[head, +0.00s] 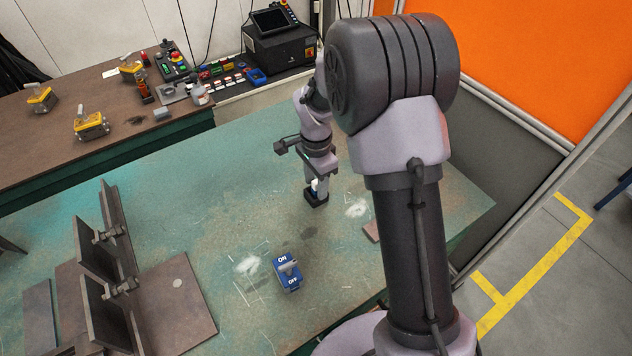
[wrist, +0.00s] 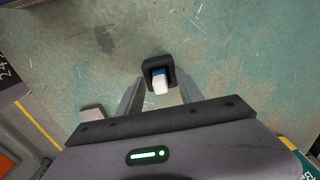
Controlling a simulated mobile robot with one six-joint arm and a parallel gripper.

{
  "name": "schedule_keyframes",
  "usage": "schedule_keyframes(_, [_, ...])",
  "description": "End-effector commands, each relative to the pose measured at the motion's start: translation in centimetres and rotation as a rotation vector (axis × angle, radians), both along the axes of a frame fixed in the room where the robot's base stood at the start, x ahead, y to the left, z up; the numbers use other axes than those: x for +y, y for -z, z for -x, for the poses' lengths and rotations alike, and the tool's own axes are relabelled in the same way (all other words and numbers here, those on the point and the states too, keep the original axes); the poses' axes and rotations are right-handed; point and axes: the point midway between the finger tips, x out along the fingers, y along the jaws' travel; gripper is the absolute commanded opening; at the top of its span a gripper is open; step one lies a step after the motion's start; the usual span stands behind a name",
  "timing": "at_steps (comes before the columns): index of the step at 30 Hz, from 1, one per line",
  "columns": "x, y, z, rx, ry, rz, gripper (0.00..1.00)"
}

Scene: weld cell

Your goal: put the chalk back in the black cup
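The black cup (head: 317,199) stands on the green table, below my gripper (head: 318,180). The chalk (head: 315,185) is white with a blue part and shows at the cup's mouth. In the wrist view the white chalk (wrist: 160,85) sits upright or slightly tilted within the rim of the black cup (wrist: 149,67), its lower end hidden. The fingers of my gripper (wrist: 160,88) are apart on either side of the chalk, with visible gaps between them and it. My gripper looks open.
A blue ON/OFF block (head: 288,273) stands on the table in front of the cup. Brown steel plates and brackets (head: 110,270) fill the left. A small brown piece (head: 372,231) lies to the right. White scribbles mark the table. A brown bench (head: 60,150) holds tools behind.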

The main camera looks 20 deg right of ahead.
Motion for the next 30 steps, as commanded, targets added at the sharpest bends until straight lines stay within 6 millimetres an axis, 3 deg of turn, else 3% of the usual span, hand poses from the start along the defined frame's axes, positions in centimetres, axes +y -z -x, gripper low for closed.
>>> schedule_keyframes(5, [0.0,-0.2,0.0,0.000,0.000,0.000,0.44])
schedule_keyframes(8, [0.0,-1.9,-0.1,-0.003,0.000,0.000,0.44])
schedule_keyframes(15, [0.0,-10.1,-0.1,-0.004,0.000,0.000,0.44])
schedule_keyframes(21, [0.0,-15.4,0.0,-0.002,0.001,-0.001,0.44])
schedule_keyframes(25, [0.0,-17.1,0.0,-0.001,0.000,0.001,0.44])
schedule_keyframes(30, [0.0,-17.5,0.1,0.000,0.000,0.000,0.44])
